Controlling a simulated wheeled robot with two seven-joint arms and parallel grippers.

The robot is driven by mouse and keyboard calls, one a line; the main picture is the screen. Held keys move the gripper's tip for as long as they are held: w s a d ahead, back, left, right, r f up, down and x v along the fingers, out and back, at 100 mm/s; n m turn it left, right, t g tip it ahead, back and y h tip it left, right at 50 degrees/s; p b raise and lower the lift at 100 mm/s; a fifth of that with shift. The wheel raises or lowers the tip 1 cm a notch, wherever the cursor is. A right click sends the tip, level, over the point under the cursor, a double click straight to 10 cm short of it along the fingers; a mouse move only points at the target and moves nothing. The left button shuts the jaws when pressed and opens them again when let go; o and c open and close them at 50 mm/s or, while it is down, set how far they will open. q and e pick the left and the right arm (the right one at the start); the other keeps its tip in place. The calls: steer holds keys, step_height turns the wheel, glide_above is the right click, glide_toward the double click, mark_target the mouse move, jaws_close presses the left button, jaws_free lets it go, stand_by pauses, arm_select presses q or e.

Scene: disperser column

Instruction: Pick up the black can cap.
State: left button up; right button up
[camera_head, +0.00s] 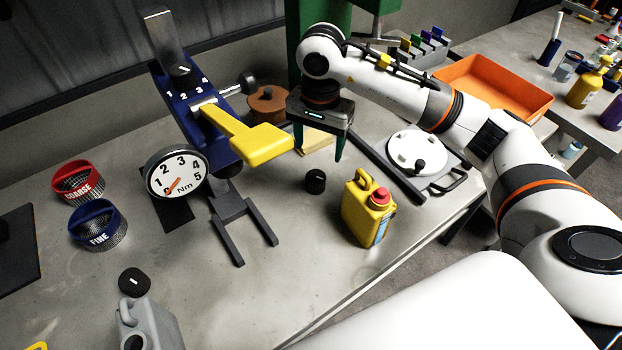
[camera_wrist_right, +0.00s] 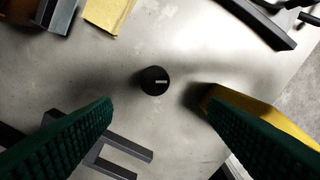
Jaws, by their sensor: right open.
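A small round black can cap (camera_head: 316,181) with a short white mark stands on the grey bench, left of the yellow can. In the right wrist view the cap (camera_wrist_right: 153,80) lies between the two green fingers, slightly beyond their tips in the picture. My right gripper (camera_head: 319,152) is open and empty above the bench, just behind and above the cap, not touching it. My left gripper is not in view.
The yellow can (camera_head: 368,212) with a red cap stands close right of the cap. The dark fork-shaped stand (camera_head: 240,225) and yellow lever (camera_head: 262,145) are to its left. Bench in front is clear.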

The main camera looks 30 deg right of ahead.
mark_target(315, 177)
step_height(315, 177, down, 7)
steer(key=shift+r+p, duration=0.1)
steer(key=shift+p, duration=0.5)
steer(key=shift+w+a+f+p, duration=0.15)
steer(key=shift+f+p, duration=0.1)
steer(key=shift+f, duration=0.65)
steer(key=shift+w+d+f+p, duration=0.1)
steer(key=shift+w+f+p, duration=0.1)
steer(key=shift+f, duration=0.75)
steer(key=shift+w+a+f+p, duration=0.1)
steer(key=shift+f+p, duration=0.15)
steer(key=shift+f, duration=0.65)
steer(key=shift+c, duration=0.6)
steer(key=c, duration=0.9)
